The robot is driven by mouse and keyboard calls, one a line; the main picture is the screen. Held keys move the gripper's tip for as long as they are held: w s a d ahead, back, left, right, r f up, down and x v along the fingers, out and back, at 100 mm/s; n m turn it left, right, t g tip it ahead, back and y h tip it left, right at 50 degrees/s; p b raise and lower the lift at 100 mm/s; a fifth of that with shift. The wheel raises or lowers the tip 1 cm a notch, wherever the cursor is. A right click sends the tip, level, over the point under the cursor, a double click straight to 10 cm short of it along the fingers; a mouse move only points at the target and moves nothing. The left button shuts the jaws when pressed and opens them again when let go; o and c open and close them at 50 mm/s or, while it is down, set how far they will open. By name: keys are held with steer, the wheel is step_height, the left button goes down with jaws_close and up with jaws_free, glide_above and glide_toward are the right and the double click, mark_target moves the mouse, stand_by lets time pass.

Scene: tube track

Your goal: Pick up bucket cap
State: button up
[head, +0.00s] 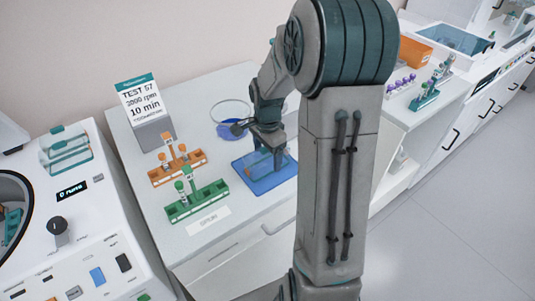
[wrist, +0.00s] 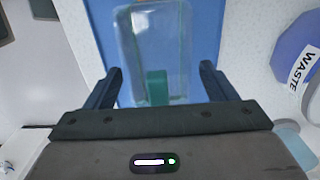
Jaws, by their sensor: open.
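The bucket cap (wrist: 155,45) is a clear, rounded-rectangular piece with a green tab (wrist: 157,88). It lies on a blue mat (wrist: 208,25). The mat (head: 275,184) also shows in the head view on the white bench, where my gripper partly hides the cap. My gripper (wrist: 160,78) is open, with one dark finger on each side of the cap's near end and green tab. In the head view my gripper (head: 268,150) points down over the mat. I cannot tell whether the fingers touch the cap.
A blue waste container (wrist: 297,45) stands right of the mat in the wrist view. In the head view an orange rack (head: 178,173) and a green rack (head: 197,203) with tubes stand left of the mat. A sign (head: 143,100) stands behind them. A centrifuge (head: 75,225) is at far left.

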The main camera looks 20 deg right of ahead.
steer(key=shift+f, duration=0.95)
steer(key=c, duration=1.1)
steer(key=shift+o, duration=0.3)
